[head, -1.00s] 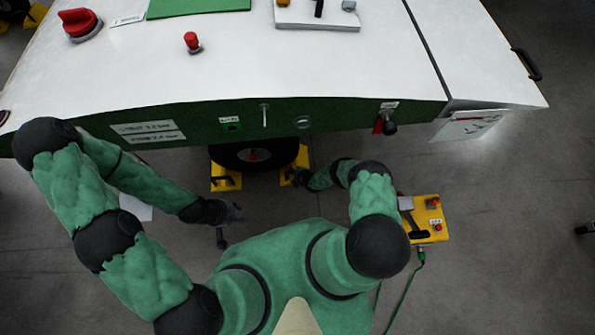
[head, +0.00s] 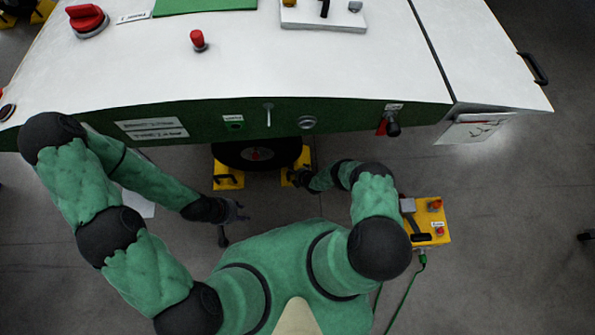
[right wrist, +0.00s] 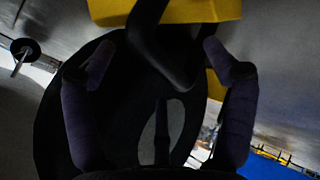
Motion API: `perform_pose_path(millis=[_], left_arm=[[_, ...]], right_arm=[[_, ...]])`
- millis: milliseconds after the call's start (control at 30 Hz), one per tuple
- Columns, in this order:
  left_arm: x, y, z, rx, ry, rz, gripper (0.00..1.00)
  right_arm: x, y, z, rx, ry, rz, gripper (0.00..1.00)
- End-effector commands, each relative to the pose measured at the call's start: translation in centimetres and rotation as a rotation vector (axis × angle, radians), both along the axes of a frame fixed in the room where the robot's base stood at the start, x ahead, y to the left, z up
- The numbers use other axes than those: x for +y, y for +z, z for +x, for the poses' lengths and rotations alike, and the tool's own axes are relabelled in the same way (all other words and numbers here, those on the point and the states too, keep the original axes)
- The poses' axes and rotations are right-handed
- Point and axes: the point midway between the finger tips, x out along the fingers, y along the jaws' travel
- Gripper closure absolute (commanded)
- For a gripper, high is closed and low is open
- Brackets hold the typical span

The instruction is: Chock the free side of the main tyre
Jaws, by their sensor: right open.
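The main tyre (head: 257,153) shows dark under the green edge of the machine, its upper part hidden. One yellow chock (head: 227,178) with a black handle sits at its left side. A second yellow chock (head: 295,164) sits at its right side, partly covered by my right gripper (head: 297,178). In the right wrist view my right gripper (right wrist: 163,62) is open, its fingers on either side of the black handle (right wrist: 152,40) of the yellow chock (right wrist: 205,10). My left gripper (head: 240,211) is over the floor, in front of the left chock; its jaws are too small to read.
The white-topped machine (head: 345,70) with a green front spans the scene above the tyre. A yellow control box (head: 433,212) with red buttons and a green cable stands right of my right arm.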

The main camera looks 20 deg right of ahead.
Motion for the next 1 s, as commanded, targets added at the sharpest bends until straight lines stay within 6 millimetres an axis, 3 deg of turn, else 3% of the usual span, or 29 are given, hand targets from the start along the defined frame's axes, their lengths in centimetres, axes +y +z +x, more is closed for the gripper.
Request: perform_pose_path(millis=[333,1000], left_arm=[[0.0,0.2,0.0,0.0,0.0,0.0,0.6],[0.0,2.6,0.0,0.0,0.0,0.0,0.6]], right_arm=[[-0.1,0.2,0.0,-0.002,0.0,-0.002,0.12],[-0.5,2.4,-1.8,-0.003,-0.001,-0.002,0.12]])
